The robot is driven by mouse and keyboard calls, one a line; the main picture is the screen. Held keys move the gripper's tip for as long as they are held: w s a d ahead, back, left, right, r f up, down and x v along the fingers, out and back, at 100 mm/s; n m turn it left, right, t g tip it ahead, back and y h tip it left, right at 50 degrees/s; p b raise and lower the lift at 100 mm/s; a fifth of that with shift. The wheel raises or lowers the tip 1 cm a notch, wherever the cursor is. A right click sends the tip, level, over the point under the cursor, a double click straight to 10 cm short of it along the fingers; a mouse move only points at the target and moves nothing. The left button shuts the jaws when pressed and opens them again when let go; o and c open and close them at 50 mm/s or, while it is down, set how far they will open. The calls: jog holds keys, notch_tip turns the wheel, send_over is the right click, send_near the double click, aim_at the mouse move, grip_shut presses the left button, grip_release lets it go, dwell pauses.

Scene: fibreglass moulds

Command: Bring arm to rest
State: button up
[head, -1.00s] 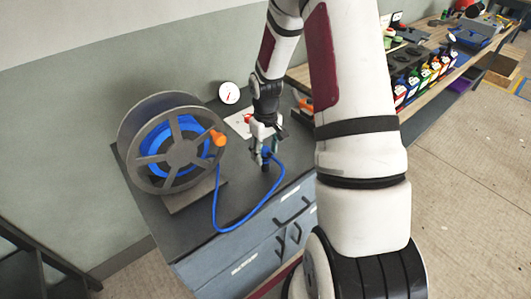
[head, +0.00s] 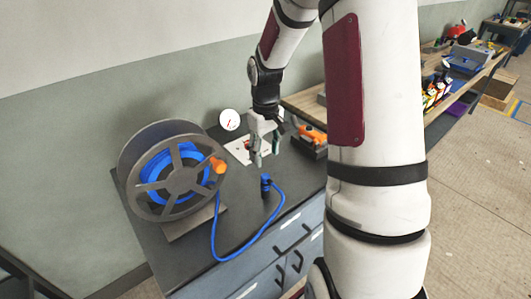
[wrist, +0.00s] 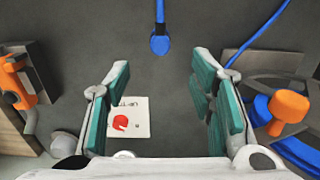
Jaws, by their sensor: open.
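My gripper (head: 264,160) is open and empty above the dark cabinet top, behind the blue hose end. In the wrist view its teal-padded fingers (wrist: 160,105) stand wide apart with nothing between them. The blue hose end (head: 265,185) stands on the cabinet top, apart from my fingers; it also shows in the wrist view (wrist: 160,44). Its blue hose (head: 240,257) hangs over the front edge and runs to the reel (head: 180,172) at the left. My large white arm links cover part of the right side.
The cabinet top (head: 150,215) holds a white sheet with a red mark (wrist: 128,118), a round gauge (head: 229,120) and an orange tool (head: 311,134). The reel's orange knob (head: 218,165) sticks out. A wooden bench (head: 440,100) with bottles stands right.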

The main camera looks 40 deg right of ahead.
jog(key=shift+r, duration=0.1)
jog(key=s+a+r+t, duration=0.1)
jog(key=s+a+r, duration=0.35)
jog(key=r, duration=0.25)
jog(key=s+a+r+t+h, duration=0.1)
jog(key=s+a+r, duration=0.2)
jog(key=a+r, duration=0.25)
jog(key=s+a+r+t, duration=0.2)
jog(key=s+a+r, duration=0.2)
jog(key=r, duration=0.3)
jog(key=s+a+r+t+y, duration=0.1)
jog(key=s+a, duration=0.3)
jog(key=s, duration=0.4)
jog(key=shift+s+r+t, duration=0.3)
jog(key=shift+r, duration=0.55)
jog(key=shift+w+m, duration=0.1)
jog(key=shift+m, duration=0.2)
